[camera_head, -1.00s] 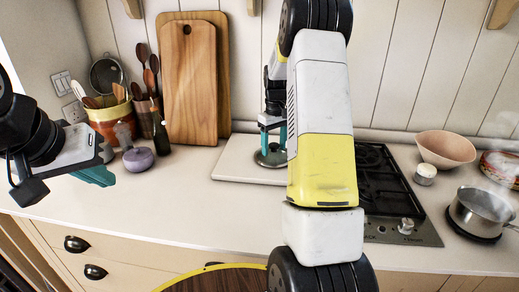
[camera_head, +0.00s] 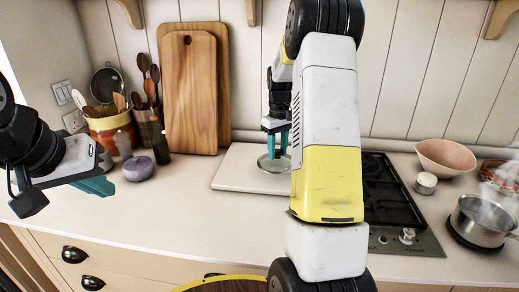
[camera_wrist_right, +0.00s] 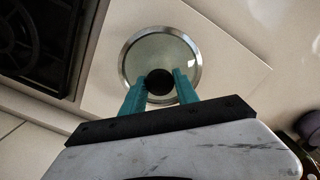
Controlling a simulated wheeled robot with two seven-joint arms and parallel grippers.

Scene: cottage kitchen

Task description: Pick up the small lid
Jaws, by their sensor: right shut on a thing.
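The small lid is a round glass disc with a metal rim and a dark knob. In the right wrist view the lid (camera_wrist_right: 160,52) lies under my right gripper (camera_wrist_right: 160,82), whose teal fingers are on either side of the knob and shut on it. In the head view the lid (camera_head: 271,164) is at the white board (camera_head: 230,176), beneath my right gripper (camera_head: 276,150). I cannot tell whether the lid touches the board. My left gripper (camera_head: 97,185) is over the counter at the left; its fingers are seen side-on, so its opening is unclear.
A black gas hob (camera_head: 385,190) is right of the board. A steaming pot (camera_head: 480,218) and a pink bowl (camera_head: 446,157) are further right. A purple pot (camera_head: 138,168) and wooden boards (camera_head: 190,95) stand left and behind. The front counter is clear.

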